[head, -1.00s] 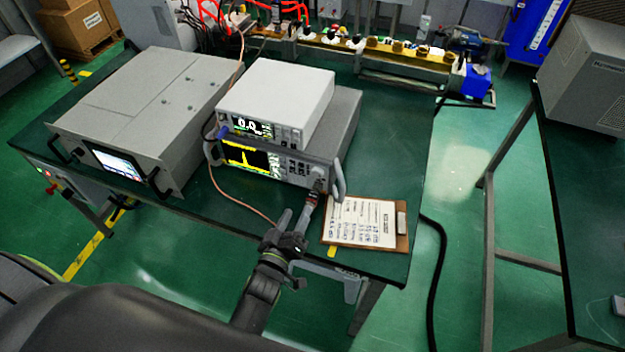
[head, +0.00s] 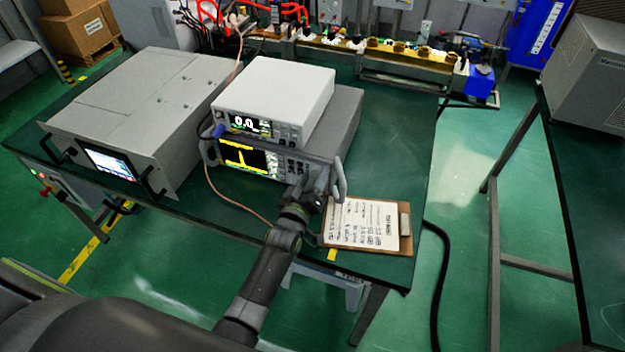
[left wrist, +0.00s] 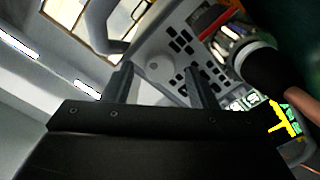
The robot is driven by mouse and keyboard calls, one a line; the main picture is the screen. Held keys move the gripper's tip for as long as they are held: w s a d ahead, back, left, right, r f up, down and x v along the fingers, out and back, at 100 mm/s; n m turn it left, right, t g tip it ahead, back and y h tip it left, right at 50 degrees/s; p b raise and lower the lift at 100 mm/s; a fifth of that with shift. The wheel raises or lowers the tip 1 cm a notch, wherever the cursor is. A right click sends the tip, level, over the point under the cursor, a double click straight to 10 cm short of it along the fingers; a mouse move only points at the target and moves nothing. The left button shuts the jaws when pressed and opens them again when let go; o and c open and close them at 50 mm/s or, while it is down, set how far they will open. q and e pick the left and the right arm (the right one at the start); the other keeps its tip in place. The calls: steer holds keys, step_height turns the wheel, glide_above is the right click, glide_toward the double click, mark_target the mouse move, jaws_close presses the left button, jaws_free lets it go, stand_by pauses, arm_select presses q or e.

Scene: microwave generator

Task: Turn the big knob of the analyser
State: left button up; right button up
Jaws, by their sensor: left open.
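The analyser (head: 247,157), with a yellow trace on its screen, sits under a white instrument. Its front panel also shows in the left wrist view (left wrist: 172,40). There, a round grey knob (left wrist: 158,66) lies on the panel among dark keys. My left gripper (head: 318,180) is at the right end of the analyser's front and hides the knob in the head view. In the left wrist view my left gripper (left wrist: 158,72) is open, with one finger on each side of the knob. I cannot tell whether the fingers touch it. My right gripper is not in view.
The white instrument (head: 290,90) rests on the analyser. A front handle (head: 340,180) and a black cable connector (left wrist: 262,68) are close to my left gripper. A clipboard (head: 405,238) lies at the table's front edge. A grey rack unit (head: 140,100) stands at left.

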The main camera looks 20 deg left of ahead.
arm_select(q)
steer(key=c, duration=1)
steer(key=shift+m, duration=0.4)
steer(key=m+b, duration=0.1)
steer(key=m, duration=0.4)
steer(key=shift+d+m, duration=0.1)
steer(key=shift+m, duration=0.2)
steer(key=m, duration=0.5)
steer(key=shift+b, duration=0.4)
steer(key=shift+m, duration=0.3)
steer(key=o, duration=1)
